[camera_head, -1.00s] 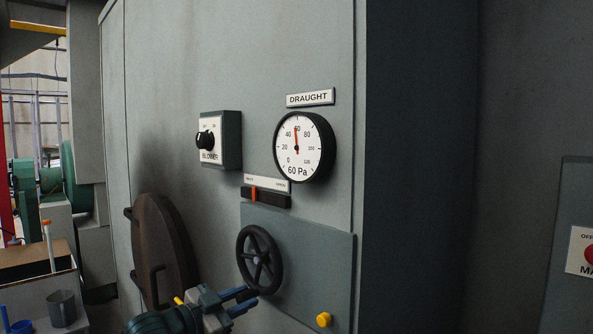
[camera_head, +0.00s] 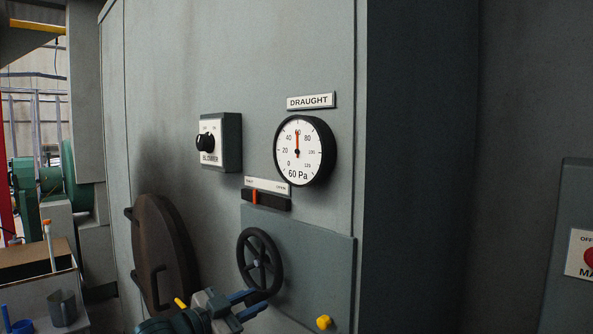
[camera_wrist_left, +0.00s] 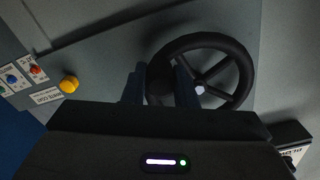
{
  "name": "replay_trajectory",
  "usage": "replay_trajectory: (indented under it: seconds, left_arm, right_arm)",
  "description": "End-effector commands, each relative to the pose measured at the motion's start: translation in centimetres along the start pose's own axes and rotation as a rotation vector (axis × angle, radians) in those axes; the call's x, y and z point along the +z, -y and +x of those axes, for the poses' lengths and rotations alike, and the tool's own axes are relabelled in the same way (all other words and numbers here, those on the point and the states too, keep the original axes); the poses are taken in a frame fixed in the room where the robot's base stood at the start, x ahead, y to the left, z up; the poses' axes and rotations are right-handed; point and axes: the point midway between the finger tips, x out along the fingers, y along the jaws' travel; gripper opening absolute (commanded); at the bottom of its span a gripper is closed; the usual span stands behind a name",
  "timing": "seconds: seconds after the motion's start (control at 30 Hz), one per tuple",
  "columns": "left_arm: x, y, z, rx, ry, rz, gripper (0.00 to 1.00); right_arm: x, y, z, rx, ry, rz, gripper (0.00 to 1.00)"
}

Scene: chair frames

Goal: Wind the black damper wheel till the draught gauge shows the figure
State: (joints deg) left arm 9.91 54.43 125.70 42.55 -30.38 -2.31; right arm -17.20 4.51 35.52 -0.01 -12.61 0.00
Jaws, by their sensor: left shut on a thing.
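The black damper wheel (camera_head: 244,262) is a spoked handwheel on a grey-green panel (camera_head: 312,262). The draught gauge (camera_head: 318,150) is a round white dial above it. Its needle stands almost straight up, at the 60 mark, and "60 Pa" is printed low on the dial. My left gripper (camera_head: 263,297) is at the lower rim of the wheel. In the left wrist view the wheel (camera_wrist_left: 241,62) passes between the two fingers of the left gripper (camera_wrist_left: 160,76), which are shut on its rim. My right gripper is not in view.
A blower knob box (camera_head: 230,142) is left of the gauge. A slider scale with an orange marker (camera_head: 254,196) sits above the wheel. A yellow knob (camera_head: 324,322) is low right of the wheel. A brown round hatch (camera_head: 163,250) with handles stands close left of my left arm.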

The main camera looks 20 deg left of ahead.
Motion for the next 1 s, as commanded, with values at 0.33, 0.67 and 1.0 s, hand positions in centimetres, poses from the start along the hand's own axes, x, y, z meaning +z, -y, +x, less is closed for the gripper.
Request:
replay_trajectory:
  seconds: [0.33,0.67,1.0]
  left_arm:
    - [0.1,0.1,0.0,-0.002,0.0,0.002,0.09]
    - [0.1,0.1,0.0,-0.002,0.0,0.002,0.09]
    - [-3.1,-1.0,0.0,-0.003,-0.002,0.002,0.09]
  right_arm:
    - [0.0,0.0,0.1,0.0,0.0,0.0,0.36]
    - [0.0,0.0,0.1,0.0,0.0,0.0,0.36]
    - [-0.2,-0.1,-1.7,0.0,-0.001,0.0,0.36]
